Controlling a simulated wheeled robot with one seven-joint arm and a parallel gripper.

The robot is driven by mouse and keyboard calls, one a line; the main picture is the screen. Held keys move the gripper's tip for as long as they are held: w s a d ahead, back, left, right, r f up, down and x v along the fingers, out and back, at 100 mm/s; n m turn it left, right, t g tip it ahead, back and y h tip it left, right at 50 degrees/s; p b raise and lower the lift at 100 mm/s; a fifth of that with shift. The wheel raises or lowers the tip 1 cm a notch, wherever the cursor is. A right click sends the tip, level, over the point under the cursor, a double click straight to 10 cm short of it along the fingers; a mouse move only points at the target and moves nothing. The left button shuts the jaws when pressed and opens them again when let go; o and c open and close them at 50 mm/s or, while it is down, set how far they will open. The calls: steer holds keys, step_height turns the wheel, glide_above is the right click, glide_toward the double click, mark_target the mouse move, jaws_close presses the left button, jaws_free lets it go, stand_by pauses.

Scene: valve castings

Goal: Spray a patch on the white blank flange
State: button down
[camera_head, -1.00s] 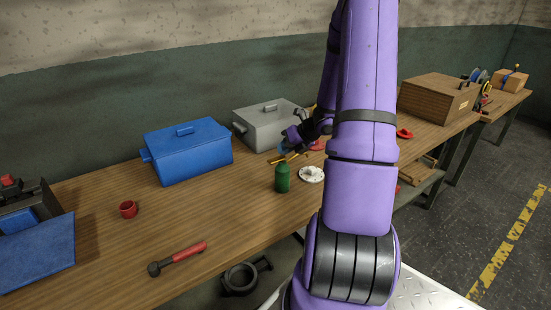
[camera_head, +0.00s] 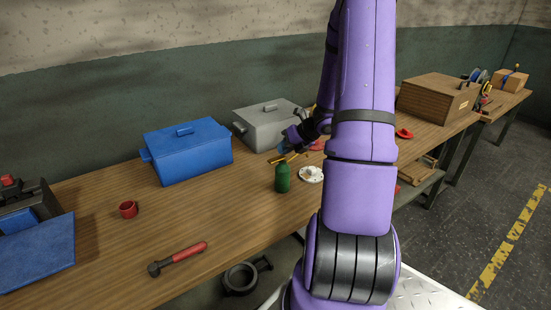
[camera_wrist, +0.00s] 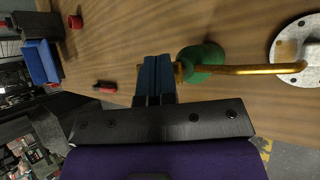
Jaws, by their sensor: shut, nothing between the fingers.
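The white blank flange (camera_head: 312,174) is a round disc with bolt holes, lying on the bench right of a green can (camera_head: 282,179). In the wrist view the flange (camera_wrist: 284,72) is cut off by the right edge and shows a brownish blotch on its left part. The green can (camera_wrist: 207,54) stands upright there; a gold tube (camera_wrist: 250,69) runs across its top, its bent tip over the flange in that picture. My gripper (camera_wrist: 155,62) has its blue fingers together and empty, just left of the can. Contact with the can or tube cannot be told.
A blue lidded box (camera_head: 187,153) and a grey lidded box (camera_head: 268,127) stand behind. A red cup (camera_head: 128,209) and a red-handled tool (camera_head: 178,258) lie left. A wooden box (camera_head: 437,98) is at right.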

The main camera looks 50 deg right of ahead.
steer(key=shift+r, duration=3.05)
